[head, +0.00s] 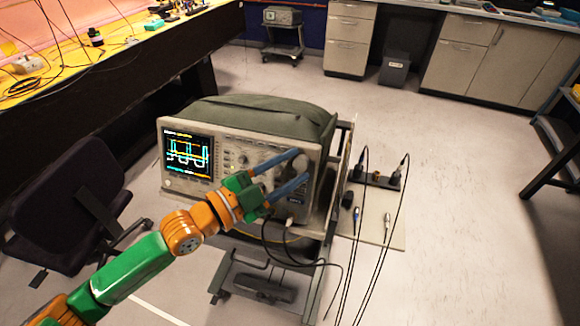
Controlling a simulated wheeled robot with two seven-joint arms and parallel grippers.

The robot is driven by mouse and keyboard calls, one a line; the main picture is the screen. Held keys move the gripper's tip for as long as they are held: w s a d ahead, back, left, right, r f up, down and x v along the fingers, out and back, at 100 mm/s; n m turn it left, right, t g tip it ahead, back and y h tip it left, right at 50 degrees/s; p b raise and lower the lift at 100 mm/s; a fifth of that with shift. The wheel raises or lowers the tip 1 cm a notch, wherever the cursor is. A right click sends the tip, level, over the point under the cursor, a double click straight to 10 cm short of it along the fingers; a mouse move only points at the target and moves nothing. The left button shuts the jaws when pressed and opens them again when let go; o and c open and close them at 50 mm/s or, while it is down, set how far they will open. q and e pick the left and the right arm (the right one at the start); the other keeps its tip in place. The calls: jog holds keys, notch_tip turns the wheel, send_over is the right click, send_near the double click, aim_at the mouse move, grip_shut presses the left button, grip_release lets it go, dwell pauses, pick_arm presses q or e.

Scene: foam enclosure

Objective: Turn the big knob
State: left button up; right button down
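A grey oscilloscope (205,132) with a lit screen (187,153) stands on a cart, its front panel towards me. The big knob (299,163) seems to be the round grey shape at the right of the panel, partly hidden by my fingers. My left gripper (302,165) comes in from the lower left, with two blue fingers spread apart. Its fingertips are at the panel's right side, one above and one below the knob in the picture. I cannot tell whether they touch it. My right gripper is out of view.
Smaller knobs (243,159) sit between the screen and my gripper. Cables hang from the panel's lower edge. A side board (372,225) with probes and cables stands to the right. A dark chair (70,200) is at the left.

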pick_arm(q)
grip_shut()
jog(key=shift+n, duration=0.3)
jog(key=n+t, duration=0.1)
jog(key=n+t+p, duration=0.1)
jog(key=n, duration=0.1)
jog(key=shift+s+d+f+t+y, duration=0.15)
jog(key=shift+t+y, duration=0.15)
jog(key=shift+s+d+f+n+t+y+p, duration=0.15)
jog(key=shift+n+t+y, duration=0.4)
jog(key=shift+n, duration=0.6)
jog(key=shift+w+n+t+y+p, duration=0.1)
jog(key=shift+n+t+y, duration=0.3)
jog(key=shift+n+t, duration=0.55)
jog(key=shift+s+d+f+n+t+y+p, duration=0.15)
jog(key=shift+n+t+y, duration=0.35)
jog(key=shift+n, duration=0.8)
jog(key=shift+w+r+n+y, duration=0.15)
jog(key=shift+n+y, duration=0.1)
jog(key=shift+n, duration=0.15)
jog(key=shift+o, duration=1.9)
grip_release()
